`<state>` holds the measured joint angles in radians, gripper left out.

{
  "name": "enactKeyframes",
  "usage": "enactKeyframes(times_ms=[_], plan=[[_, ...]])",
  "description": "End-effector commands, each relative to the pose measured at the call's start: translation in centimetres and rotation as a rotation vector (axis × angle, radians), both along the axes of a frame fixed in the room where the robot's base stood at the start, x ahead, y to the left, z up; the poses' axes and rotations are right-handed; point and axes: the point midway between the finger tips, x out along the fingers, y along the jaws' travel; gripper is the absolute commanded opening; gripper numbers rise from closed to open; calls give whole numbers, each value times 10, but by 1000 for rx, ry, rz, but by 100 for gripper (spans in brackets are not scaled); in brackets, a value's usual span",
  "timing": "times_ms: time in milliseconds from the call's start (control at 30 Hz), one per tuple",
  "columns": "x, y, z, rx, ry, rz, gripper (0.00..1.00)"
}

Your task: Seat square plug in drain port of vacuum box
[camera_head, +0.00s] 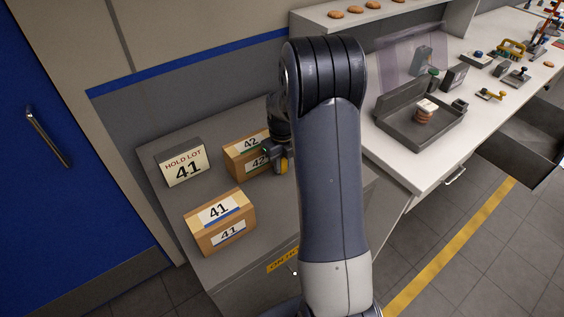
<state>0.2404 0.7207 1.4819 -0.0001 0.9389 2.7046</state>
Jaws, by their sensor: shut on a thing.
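The vacuum box seems to be the dark grey open tray (392,126) on the white counter, with a clear raised lid (396,58) behind it and a short stack of biscuits (425,112) inside. I cannot make out its drain port. A small dark block (460,105) sits at the tray's right side; I cannot tell whether it is the square plug. My gripper (277,156) is far left of the tray, at the right end of a brown carton marked 42 (238,165), and seems shut on that carton. My arm hides part of this area.
A carton marked 41 (222,228) and a "HOLD LOT 41" sign (183,166) stand on the grey bench (178,204). An open drawer (520,140) juts out at right.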

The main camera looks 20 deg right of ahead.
Motion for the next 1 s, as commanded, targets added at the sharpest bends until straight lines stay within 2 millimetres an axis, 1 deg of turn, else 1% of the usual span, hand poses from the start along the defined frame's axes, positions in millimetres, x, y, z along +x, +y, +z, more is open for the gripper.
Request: enactKeyframes(times_ms=[100,133,400,633,767,867,1000], plan=[[0,0,-4,0,0,0,0],[0,0,-4,0,0,0,23],[0,0,-2,0,0,0,44],[0,0,-2,0,0,0,44],[1,0,6,-1,-2,0,44],[1,0,23,-1,-4,0,44],[1,0,54,-1,-5,0,44]])
